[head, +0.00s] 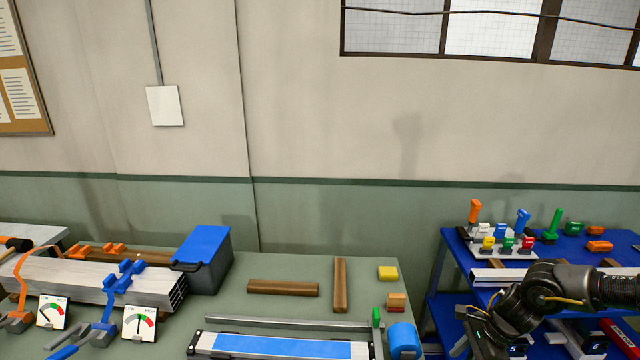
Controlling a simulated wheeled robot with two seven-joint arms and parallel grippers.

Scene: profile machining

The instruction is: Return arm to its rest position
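My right arm (548,287) comes in from the right edge, black, in front of the blue shelf unit. It bends down and to the left, and its lower end (492,335) runs to the bottom of the picture beside the right end of the green bench. The fingers of my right gripper cannot be made out, so I cannot tell whether it is open or holds anything. My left arm and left gripper are not in view.
The green bench (270,272) carries clamped metal profiles (85,280), a blue-lidded box (203,258), wooden bars (283,288), a blue-and-silver fixture (280,346) and a blue cylinder (404,340). The blue shelf (455,240) holds colored-handled tools. A gap separates bench and shelf.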

